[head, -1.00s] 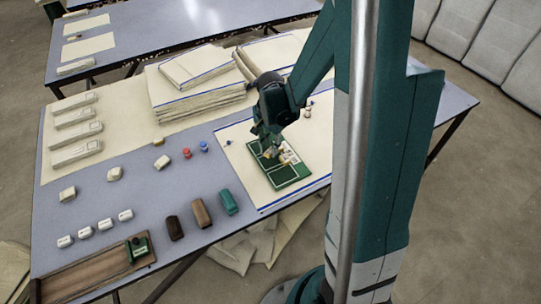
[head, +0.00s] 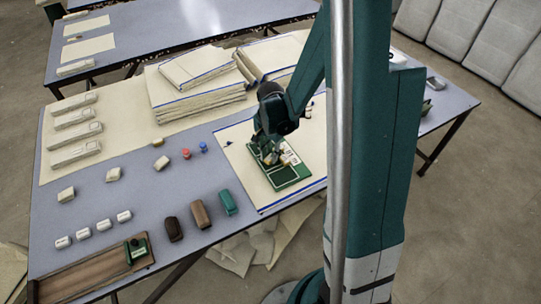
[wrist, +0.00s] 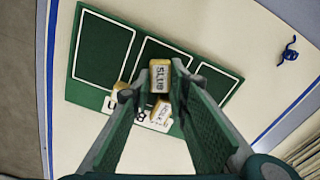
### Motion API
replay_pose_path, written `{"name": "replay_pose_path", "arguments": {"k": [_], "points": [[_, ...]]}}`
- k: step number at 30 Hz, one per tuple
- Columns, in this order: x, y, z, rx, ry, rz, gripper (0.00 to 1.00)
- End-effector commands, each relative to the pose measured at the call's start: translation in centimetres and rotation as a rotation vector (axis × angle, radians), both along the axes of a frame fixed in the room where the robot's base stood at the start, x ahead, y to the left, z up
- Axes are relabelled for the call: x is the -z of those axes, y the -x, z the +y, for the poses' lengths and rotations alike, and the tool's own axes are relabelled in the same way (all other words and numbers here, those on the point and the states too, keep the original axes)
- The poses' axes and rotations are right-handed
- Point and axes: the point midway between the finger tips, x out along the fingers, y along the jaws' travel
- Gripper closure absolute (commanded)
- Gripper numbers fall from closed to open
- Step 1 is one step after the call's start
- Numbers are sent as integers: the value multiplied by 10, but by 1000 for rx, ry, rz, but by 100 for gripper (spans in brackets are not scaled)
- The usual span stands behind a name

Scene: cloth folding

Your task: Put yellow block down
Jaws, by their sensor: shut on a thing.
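My gripper (wrist: 160,68) is shut on a yellowish block with a white top marked "SLUB" (wrist: 160,80). In the head view my gripper (head: 271,158) is low over the green board (head: 288,180). The board, with white-outlined compartments, also shows in the wrist view (wrist: 103,50). A second yellowish block, its lettering hard to read (wrist: 160,113), lies tilted between my fingers, nearer the camera. A third (wrist: 121,92) is partly hidden by the left finger. I cannot tell whether the held block touches the board.
The board lies on a cream cloth (head: 240,160) with blue edges. Folded cloth (head: 195,100) is stacked behind. Red (head: 186,154) and blue (head: 204,148) pieces, a dark blue piece (wrist: 288,50), and brown and green blocks (head: 228,203) stand nearby. A wooden tray (head: 85,276) is at front left.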

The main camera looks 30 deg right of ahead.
Motion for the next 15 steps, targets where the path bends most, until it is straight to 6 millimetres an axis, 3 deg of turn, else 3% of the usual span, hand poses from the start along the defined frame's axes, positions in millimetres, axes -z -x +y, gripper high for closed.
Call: {"name": "replay_pose_path", "arguments": {"k": [9,10,13,15], "points": [[4,0,0,0,0,0,91],[4,0,0,0,0,0,81],[3,0,0,0,0,0,68],[3,0,0,0,0,0,68]]}}
